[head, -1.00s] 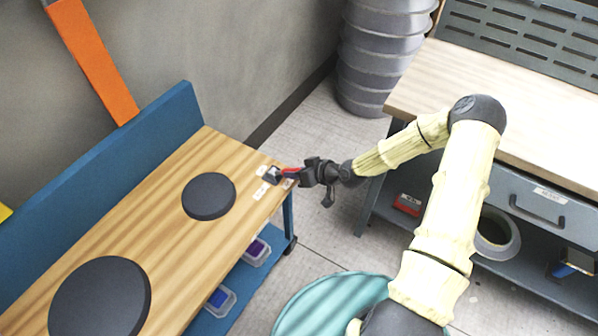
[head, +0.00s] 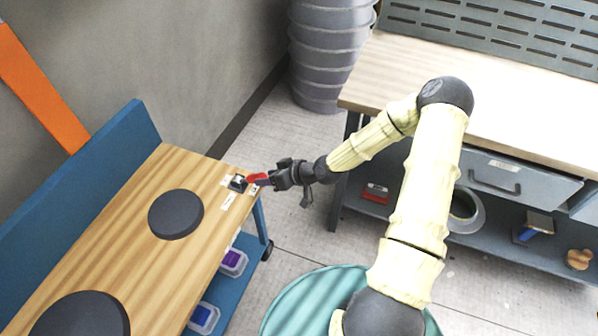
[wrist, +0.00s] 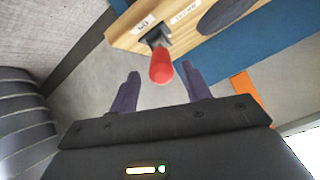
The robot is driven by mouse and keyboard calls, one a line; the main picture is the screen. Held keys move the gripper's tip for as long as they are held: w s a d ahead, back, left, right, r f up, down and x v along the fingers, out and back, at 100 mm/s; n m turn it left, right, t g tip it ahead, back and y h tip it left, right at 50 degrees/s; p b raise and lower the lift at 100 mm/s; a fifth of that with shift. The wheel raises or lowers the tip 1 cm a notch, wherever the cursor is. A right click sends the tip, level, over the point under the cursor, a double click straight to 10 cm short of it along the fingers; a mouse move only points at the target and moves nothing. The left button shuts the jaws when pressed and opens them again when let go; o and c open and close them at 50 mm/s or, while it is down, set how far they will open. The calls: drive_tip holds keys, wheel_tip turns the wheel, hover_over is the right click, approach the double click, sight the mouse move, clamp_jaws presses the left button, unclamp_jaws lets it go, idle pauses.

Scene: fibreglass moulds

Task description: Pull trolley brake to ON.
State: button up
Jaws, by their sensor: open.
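The trolley brake is a small lever with a red handle (head: 257,178) on a dark mount (head: 238,183), at the right end of the wooden trolley top (head: 190,262). White labels lie beside the mount. In the wrist view the red handle (wrist: 161,66) points toward the camera, just beyond and between my fingertips. My gripper (head: 268,181) is at the handle in the head view. In the wrist view my gripper (wrist: 164,84) is open, its two dark fingers apart on either side of the handle's end. Whether a finger touches the handle cannot be told.
Two dark round discs (head: 176,214) lie on the trolley top. A blue panel (head: 85,190) runs along its back. A workbench (head: 480,90) with a drawer and shelf stands right. Stacked grey ducting (head: 330,50) stands behind. A teal round surface (head: 300,300) is in front.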

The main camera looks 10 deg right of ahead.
drive_tip(key=p+v, duration=0.2)
drive_tip(key=v, duration=1.1)
drive_tip(key=shift+s+d+r, duration=0.15)
drive_tip(key=shift+s+d, duration=0.1)
drive_tip(key=shift+s, duration=0.05)
